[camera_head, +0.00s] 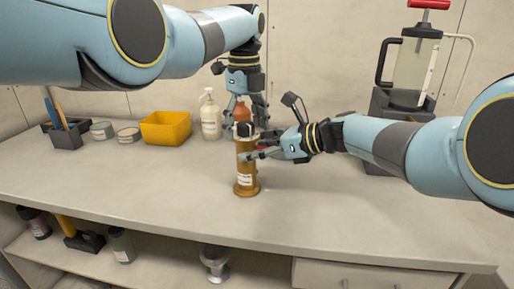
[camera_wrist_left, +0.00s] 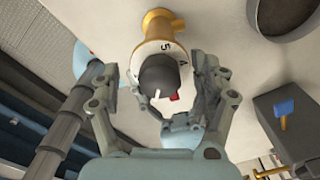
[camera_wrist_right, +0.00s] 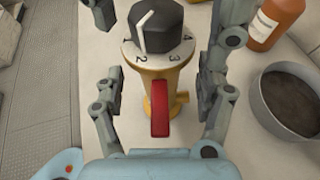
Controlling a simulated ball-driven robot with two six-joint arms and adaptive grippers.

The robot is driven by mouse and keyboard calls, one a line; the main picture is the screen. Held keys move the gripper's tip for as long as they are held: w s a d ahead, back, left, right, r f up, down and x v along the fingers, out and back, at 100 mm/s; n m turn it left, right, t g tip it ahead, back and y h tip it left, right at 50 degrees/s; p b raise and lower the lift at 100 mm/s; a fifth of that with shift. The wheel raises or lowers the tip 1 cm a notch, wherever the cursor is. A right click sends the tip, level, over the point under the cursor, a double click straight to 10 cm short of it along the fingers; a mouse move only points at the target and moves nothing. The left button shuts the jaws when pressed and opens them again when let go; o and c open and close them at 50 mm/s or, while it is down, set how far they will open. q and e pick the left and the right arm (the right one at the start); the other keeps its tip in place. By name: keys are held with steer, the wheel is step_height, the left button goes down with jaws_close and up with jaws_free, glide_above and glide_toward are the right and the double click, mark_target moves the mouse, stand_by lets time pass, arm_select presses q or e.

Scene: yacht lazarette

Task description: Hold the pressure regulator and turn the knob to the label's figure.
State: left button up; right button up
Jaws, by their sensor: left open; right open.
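The brass pressure regulator (camera_head: 245,160) stands upright on the bench, with a pale label (camera_head: 244,178) too small to read. Its black knob (camera_wrist_right: 160,27) has a white pointer line, on the left side in the right wrist view; the exact figure it marks is unclear. The dial ring (camera_wrist_left: 160,50) shows figures including 4 and 5. A red lever-like part (camera_wrist_right: 160,108) projects from the body. My left gripper (camera_head: 243,115) is open, pointing down above the knob, fingers on either side of it. My right gripper (camera_head: 252,148) is open beside the body, fingers apart on both sides.
An orange bottle (camera_wrist_right: 277,22) and a round grey tin (camera_wrist_right: 293,103) stand close by. A white pump bottle (camera_head: 210,117), yellow bin (camera_head: 166,128) and tool holder (camera_head: 68,135) are behind left. A jug-topped machine (camera_head: 412,65) stands right. The bench front is clear.

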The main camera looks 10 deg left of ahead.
steer(key=shift+c, duration=0.2)
jaws_close()
stand_by(0.4)
stand_by(0.5)
arm_select(q)
steer(key=c, duration=1.4)
